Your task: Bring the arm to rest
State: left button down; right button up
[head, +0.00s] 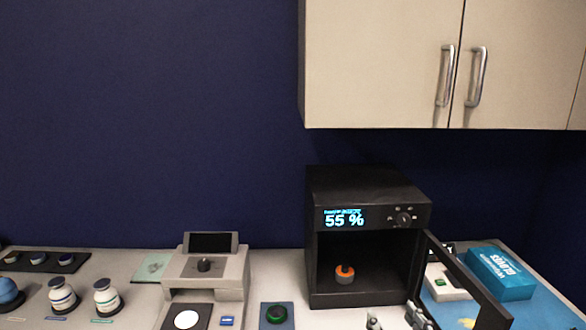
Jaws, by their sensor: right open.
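My right gripper (394,320) shows at the bottom edge, in front of the black enclosure (365,184). Only its fingertips are in view; they are apart, with nothing seen between them. The rest of my right arm is out of the picture. The enclosure's door (465,280) stands open, swung out to the right. An orange and grey round object (345,274) sits inside on the enclosure floor, apart from the gripper. The enclosure's display reads 55 %. My left gripper is not in view.
Left of the enclosure are a green button on a dark pad (277,314) and a grey device with a screen (211,243). Several jars stand at far left. A blue gloves box (499,273) lies behind the open door. Cabinets (380,60) hang above.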

jog(key=s+a+f+g+h, duration=0.1)
jog(key=s+f+g+h, duration=0.1)
jog(key=s+f+g, duration=1.1)
jog(key=s+f+h, duration=0.1)
jog(key=s+f, duration=0.2)
jog(key=s, duration=0.5)
jog(key=s+f, duration=0.2)
jog(key=s, duration=0.6)
notch_tip(320, 180, down, 30)
jog(key=g+b, duration=0.1)
jog(key=b, duration=0.4)
pick_arm(q)
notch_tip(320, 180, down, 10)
jog(key=b, duration=0.5)
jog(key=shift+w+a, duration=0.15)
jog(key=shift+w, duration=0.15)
pick_arm(e)
jog(key=s+d+f+g, duration=0.1)
jog(key=s+f, duration=0.8)
jog(key=f, duration=0.2)
jog(key=s+d+f, duration=0.2)
jog(key=s+f, duration=0.7)
jog(key=f, duration=0.2)
jog(key=shift+d+f+g, duration=0.15)
jog(key=shift+f+g, duration=0.25)
